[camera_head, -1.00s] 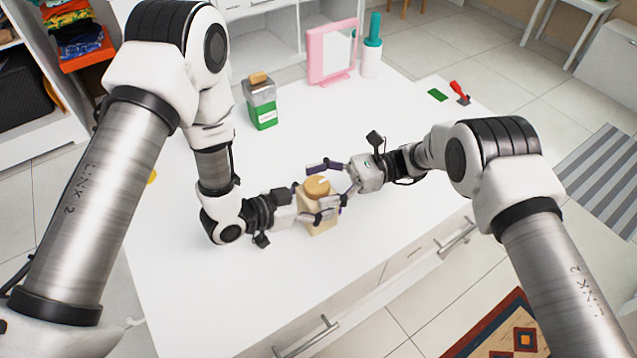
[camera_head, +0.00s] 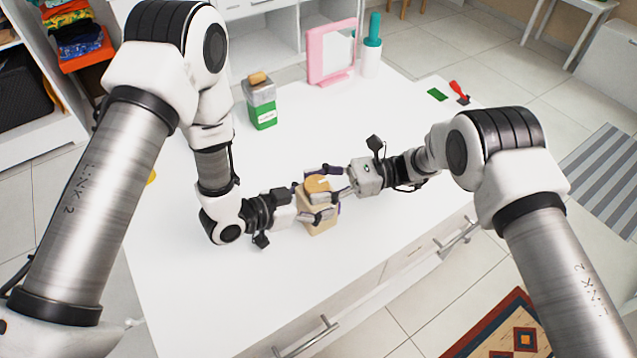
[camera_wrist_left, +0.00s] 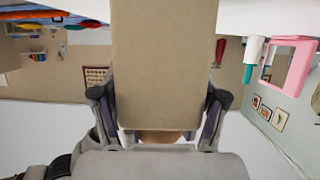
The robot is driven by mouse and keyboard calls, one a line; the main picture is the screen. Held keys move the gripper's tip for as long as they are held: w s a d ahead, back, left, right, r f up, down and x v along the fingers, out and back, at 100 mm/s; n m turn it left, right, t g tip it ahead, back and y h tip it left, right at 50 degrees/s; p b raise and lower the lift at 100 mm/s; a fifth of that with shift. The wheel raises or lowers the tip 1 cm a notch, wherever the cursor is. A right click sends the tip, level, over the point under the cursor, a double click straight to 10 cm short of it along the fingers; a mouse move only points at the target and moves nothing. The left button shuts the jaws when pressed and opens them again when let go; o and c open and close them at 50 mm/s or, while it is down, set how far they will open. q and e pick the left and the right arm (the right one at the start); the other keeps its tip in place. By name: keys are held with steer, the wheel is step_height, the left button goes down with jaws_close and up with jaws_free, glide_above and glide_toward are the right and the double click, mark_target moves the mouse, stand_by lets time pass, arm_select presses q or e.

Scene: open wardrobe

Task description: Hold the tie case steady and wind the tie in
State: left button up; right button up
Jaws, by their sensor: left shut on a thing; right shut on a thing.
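The tie case (camera_head: 318,222) is a beige upright box near the front of the white table, with a round wooden knob (camera_head: 317,184) on top. My left gripper (camera_head: 312,206) is shut on the box from the left. In the left wrist view the case (camera_wrist_left: 164,65) fills the middle, a finger against each side, and part of the knob (camera_wrist_left: 160,136) shows below it. My right gripper (camera_head: 327,184) comes from the right and is shut on the knob. Its fingers partly hide the knob. I cannot make out the tie.
A pink framed mirror (camera_head: 332,52) and a white bottle with a teal top (camera_head: 371,58) stand at the back. A red-handled item (camera_head: 459,91) lies at the right edge. The table (camera_head: 400,120) is mostly clear.

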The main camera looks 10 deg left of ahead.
steer(key=m+t, duration=0.1)
steer(key=t, duration=0.1)
steer(key=m+t+y, duration=0.1)
steer(key=shift+s+a+m+t, duration=0.1)
steer(key=shift+s+m+t, duration=0.05)
steer(key=shift+m+t, duration=0.2)
steer(key=shift+m+t+y, duration=0.3)
steer(key=shift+m+t, duration=0.85)
steer(key=shift+t, duration=0.8)
steer(key=o, duration=1.2)
steer(key=shift+d, duration=0.2)
steer(key=d, duration=1.1)
steer(key=shift+d, duration=0.4)
